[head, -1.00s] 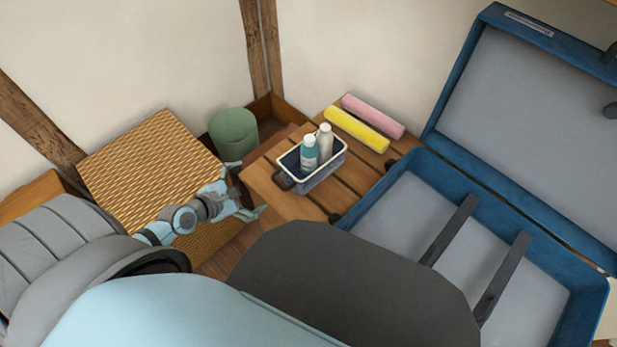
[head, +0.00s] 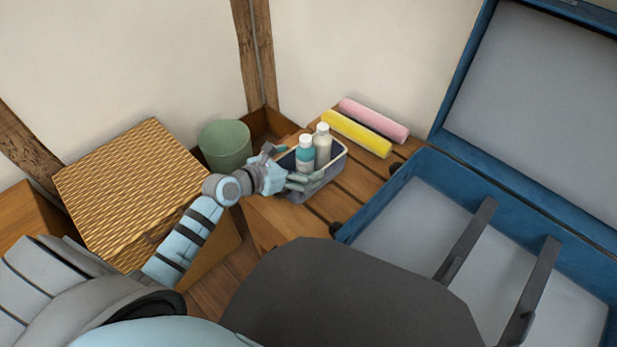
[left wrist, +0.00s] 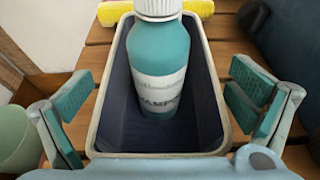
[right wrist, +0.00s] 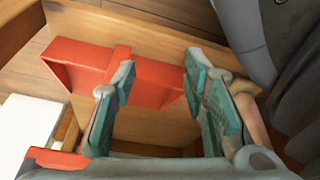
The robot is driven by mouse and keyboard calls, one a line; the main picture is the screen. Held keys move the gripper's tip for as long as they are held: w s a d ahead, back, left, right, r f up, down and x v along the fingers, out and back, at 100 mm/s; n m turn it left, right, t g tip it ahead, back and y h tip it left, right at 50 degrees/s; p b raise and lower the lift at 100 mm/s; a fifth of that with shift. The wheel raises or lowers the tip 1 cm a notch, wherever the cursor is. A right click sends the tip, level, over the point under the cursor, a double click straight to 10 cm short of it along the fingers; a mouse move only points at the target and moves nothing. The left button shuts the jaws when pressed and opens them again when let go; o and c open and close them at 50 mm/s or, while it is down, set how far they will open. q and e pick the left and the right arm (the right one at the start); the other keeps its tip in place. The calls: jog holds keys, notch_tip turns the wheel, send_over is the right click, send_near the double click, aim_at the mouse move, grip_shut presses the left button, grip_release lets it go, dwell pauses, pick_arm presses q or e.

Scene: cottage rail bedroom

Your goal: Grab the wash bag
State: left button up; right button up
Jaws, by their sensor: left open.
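The wash bag (head: 318,190) is a dark blue open-topped box with a pale rim on the slatted wooden top. It holds a teal bottle (head: 305,155) with a white cap and a pale bottle (head: 322,146). My left gripper (head: 288,167) is at the bag's near-left end and hides part of it. In the left wrist view the open fingers stand on either side of the bag (left wrist: 213,100), with the teal bottle (left wrist: 158,65) upright inside; I cannot tell if they touch its walls. My right gripper (right wrist: 160,85) is open, away from the bag, with nothing between its fingers.
A yellow roll (head: 357,134) and a pink roll (head: 375,120) lie behind the bag. An open blue suitcase (head: 440,170) stands to the right. A green bin (head: 225,146) and a wicker box (head: 130,185) are to the left. Red pieces (right wrist: 150,80) lie beyond my right gripper.

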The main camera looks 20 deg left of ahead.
pick_arm(q)
jog(key=shift+w+d+f, duration=0.15)
jog(key=shift+w+f, duration=0.15)
jog(key=shift+w, duration=0.1)
jog(key=shift+r, duration=0.2)
jog(key=shift+c, duration=1.3)
jog(key=c, duration=1)
jog(key=shift+c, duration=0.9)
pick_arm(e)
jog(key=shift+w+a+r, duration=0.1)
jog(key=shift+w+a, duration=0.1)
jog(key=shift+w, duration=0.1)
pick_arm(q)
jog(key=shift+r, duration=0.15)
